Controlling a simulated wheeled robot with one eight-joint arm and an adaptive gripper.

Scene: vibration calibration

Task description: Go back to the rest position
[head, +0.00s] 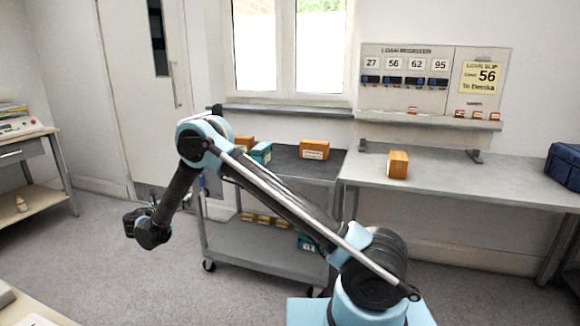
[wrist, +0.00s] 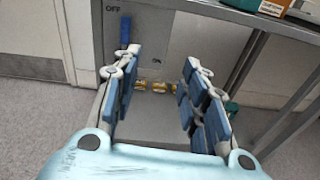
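My gripper (wrist: 160,72) is open in the wrist view, its two blue-padded fingers apart with nothing between them. Beyond the fingers is a grey panel (wrist: 180,40) marked OFF and ON, with a blue handle (wrist: 125,30) near the OFF mark. The fingers look apart from the handle, though the distance is hard to judge. In the head view my arm reaches left and bends down in front of the grey cart (head: 265,258). The fingers are hard to make out there.
Orange boxes (head: 314,149) and a teal box (head: 262,153) stand on the cart's top. Another orange box (head: 398,165) is on the grey bench (head: 470,182), below a loan board (head: 405,80). A side table (head: 30,155) is at the left. Floor between is clear.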

